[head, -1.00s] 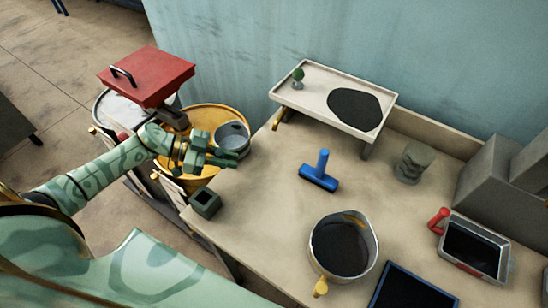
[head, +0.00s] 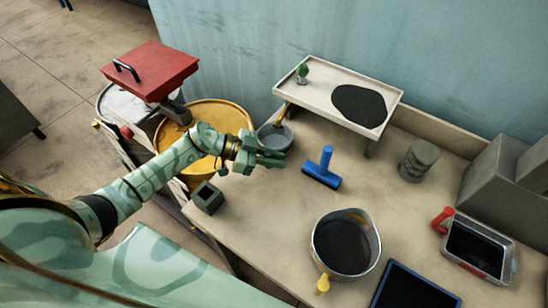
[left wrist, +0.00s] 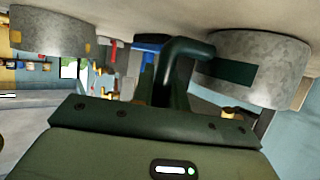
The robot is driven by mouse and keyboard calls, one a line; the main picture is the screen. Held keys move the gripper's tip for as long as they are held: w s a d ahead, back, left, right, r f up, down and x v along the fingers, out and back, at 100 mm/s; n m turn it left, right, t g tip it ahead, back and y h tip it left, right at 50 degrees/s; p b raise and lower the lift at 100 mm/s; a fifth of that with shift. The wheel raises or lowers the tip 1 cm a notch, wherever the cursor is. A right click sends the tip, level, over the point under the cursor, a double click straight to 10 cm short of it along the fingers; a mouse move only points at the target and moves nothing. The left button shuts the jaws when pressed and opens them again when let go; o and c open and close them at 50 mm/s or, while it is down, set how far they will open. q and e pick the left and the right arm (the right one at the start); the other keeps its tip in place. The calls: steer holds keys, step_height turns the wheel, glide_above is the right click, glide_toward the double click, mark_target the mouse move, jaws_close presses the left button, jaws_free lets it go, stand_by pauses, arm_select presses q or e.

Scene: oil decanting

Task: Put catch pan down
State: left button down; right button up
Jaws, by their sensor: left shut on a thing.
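The catch pan (head: 275,138) is a small round grey metal pan at the back left of the table, just in front of the tray stand. My left gripper (head: 272,158) is shut on it from its near side and partly covers it. In the left wrist view, which looks upside down, the pan (left wrist: 262,68) is at the upper right, beside a dark bent handle (left wrist: 180,68). The pan is at or very close to the tabletop; I cannot tell whether it touches. My right gripper is not in view.
The yellow drum (head: 232,107) stands left of the table edge. A raised tray (head: 312,88) with a dark patch is behind the pan. A blue T-shaped tool (head: 323,170) lies to the right. A large metal pot (head: 372,250) and a dark green open box (head: 207,198) are nearer.

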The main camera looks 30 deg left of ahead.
arm_select(q)
steer(key=shift+f, duration=0.1)
steer(key=c, duration=1.4)
jaws_free()
steer(key=shift+r, duration=0.2)
steer(key=p+v, duration=0.1)
steer(key=v, duration=1)
steer(key=shift+s+a+r, duration=0.15)
steer(key=shift+a, duration=0.2)
